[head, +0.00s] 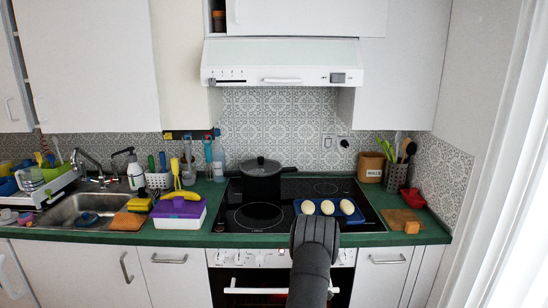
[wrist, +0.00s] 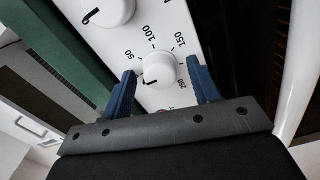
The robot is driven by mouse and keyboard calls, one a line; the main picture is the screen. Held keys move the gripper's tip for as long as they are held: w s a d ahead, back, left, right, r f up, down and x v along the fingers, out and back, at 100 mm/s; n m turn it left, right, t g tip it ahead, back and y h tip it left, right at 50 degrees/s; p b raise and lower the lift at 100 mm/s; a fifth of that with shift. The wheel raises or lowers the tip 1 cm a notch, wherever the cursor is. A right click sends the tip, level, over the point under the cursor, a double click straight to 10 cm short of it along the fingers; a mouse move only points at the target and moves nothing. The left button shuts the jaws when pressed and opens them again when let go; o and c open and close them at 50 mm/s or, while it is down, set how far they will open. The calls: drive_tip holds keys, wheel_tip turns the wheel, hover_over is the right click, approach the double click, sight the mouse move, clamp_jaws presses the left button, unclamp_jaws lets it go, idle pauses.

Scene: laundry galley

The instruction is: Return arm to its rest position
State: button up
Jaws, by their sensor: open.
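My arm rises from the bottom of the head view, in front of the stove. In the head view my arm's dark end covers part of the stove front and hides the fingers.
A black pot (head: 261,184) stands on the cooktop (head: 262,218). A blue tray (head: 357,216) with three pale round items sits at its front right, just beyond my arm. A purple-lidded box (head: 180,212) is left on the green counter (head: 130,239). An oven handle (head: 262,290) is below.

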drive_tip(key=m, duration=1.3)
idle(0.6)
idle(1.2)
